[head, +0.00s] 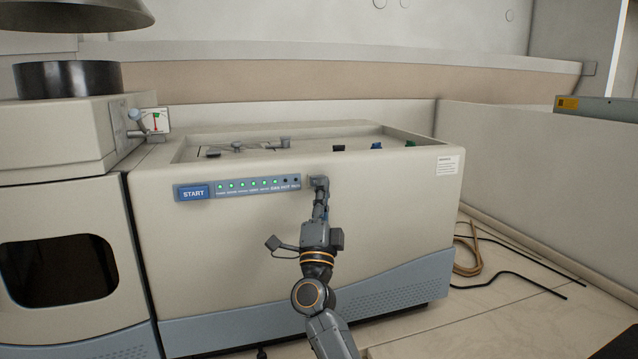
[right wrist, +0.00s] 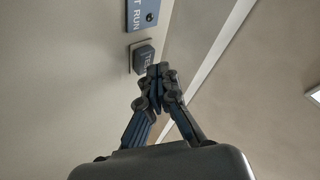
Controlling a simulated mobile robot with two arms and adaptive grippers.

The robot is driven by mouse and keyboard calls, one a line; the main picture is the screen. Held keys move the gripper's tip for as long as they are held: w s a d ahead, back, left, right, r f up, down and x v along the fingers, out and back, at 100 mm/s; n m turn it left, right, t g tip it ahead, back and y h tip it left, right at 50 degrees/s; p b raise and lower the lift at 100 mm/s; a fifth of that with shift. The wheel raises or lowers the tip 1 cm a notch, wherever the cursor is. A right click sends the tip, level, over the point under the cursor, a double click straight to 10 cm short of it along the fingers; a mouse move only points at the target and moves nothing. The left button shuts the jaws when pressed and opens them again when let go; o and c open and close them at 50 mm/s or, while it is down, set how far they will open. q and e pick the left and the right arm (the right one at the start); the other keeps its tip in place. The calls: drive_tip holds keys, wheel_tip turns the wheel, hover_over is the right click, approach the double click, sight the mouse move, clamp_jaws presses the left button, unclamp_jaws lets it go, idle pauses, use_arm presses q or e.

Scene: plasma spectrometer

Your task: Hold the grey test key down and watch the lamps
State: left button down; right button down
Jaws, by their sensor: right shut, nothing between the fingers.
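The lamp strip (head: 205,192) is on the front of the beige spectrometer (head: 220,240), with a blue START button (head: 194,193) at its left end. Several lamps (head: 243,185) glow green; the two spots at the right end are dark. The grey test key (right wrist: 145,56) stands out from the panel in the right wrist view; in the head view my gripper covers it. My right gripper (head: 319,182) is shut and empty, at the key. Its fingertips (right wrist: 158,72) overlap the key's edge in the wrist view; I cannot tell whether they press it. My left gripper is out of view.
A small gauge (head: 155,121) and a dark round part (head: 68,80) under a hood are at the left. Small parts (head: 376,146) sit on the recessed top. The front panel around my gripper is clear.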

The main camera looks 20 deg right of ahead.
drive_tip(key=shift+w+b, duration=0.35)
drive_tip(key=shift+w, duration=0.05)
idle(0.5)
drive_tip(key=shift+s, duration=0.1)
idle(2.7)
drive_tip(key=shift+s+p, duration=0.65)
drive_tip(key=shift+s, duration=0.1)
drive_tip(key=s+p, duration=0.3)
drive_tip(key=s, duration=0.2)
